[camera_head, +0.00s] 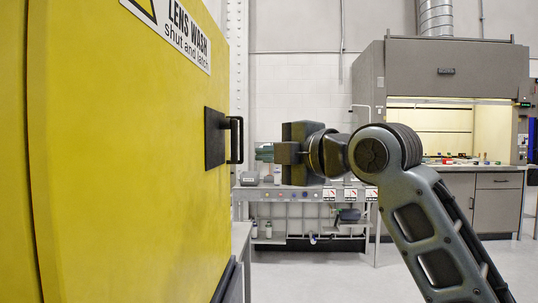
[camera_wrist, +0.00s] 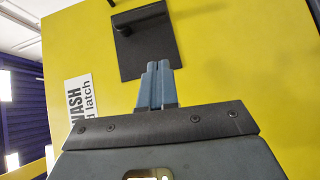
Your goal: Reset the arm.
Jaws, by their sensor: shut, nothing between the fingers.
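My gripper (camera_head: 263,153) is at the end of my arm, which reaches in from the lower right in the head view. Its fingertips point left, toward the black handle (camera_head: 236,140) on the yellow cabinet (camera_head: 130,150). A small gap shows between the fingers and the handle. In the wrist view my gripper's two fingers (camera_wrist: 158,82) are together with nothing between them. The black handle and its plate (camera_wrist: 145,42) lie beyond the fingertips on the yellow panel (camera_wrist: 240,60).
A sign (camera_head: 182,30) reading "LENS WASH shut and latch" is on the yellow cabinet. Behind my arm stand a grey bench (camera_head: 290,196) with small items and a fume hood (camera_head: 447,70) at the right. Open floor (camera_head: 330,290) shows below my arm.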

